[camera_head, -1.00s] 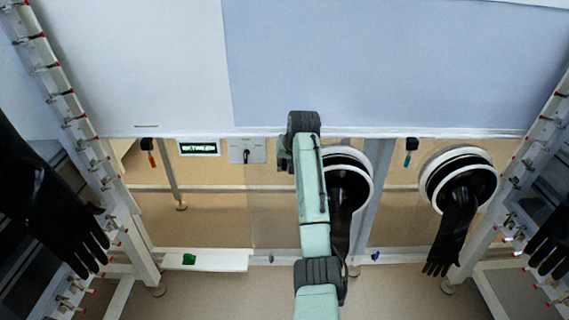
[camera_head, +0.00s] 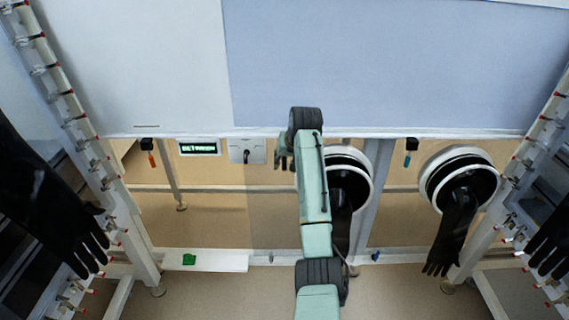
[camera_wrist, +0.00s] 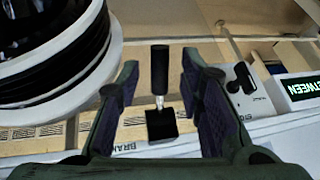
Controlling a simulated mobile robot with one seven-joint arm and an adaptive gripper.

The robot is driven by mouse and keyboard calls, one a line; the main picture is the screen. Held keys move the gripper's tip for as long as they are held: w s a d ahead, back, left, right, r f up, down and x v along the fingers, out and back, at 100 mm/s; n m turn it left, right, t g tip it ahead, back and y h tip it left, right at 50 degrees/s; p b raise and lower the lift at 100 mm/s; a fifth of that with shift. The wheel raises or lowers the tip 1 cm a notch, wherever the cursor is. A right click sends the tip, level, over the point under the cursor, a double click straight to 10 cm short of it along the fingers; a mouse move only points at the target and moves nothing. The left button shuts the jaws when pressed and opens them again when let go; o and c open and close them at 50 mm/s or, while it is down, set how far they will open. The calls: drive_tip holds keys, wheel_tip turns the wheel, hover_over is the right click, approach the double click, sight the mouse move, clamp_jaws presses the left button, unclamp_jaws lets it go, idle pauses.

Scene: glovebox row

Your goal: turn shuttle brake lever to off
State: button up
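The brake lever (camera_wrist: 159,72) shows in the wrist view as a black grip on a short metal stem, rising from a square black base (camera_wrist: 161,124). A partly hidden label starting "BRA" is beside the base. My gripper (camera_wrist: 161,78) is open, with one finger on each side of the lever and visible gaps to it. In the head view, my gripper (camera_head: 284,153) is at the panel's lower edge, partly covered by my wrist, and the lever is hidden there. The lit display (camera_head: 199,148) reads "BETWEEN"; it also shows in the wrist view (camera_wrist: 302,88).
A grey plate with a small black handle (camera_head: 247,151) lies left of my gripper. A round glove port with a black glove (camera_head: 349,178) is close on the right; another port (camera_head: 459,180) is farther right. A white ledge (camera_head: 220,261) carries a green object (camera_head: 189,259).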

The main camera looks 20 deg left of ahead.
drive_tip(key=v, duration=1)
drive_tip(key=shift+s+r, duration=0.1)
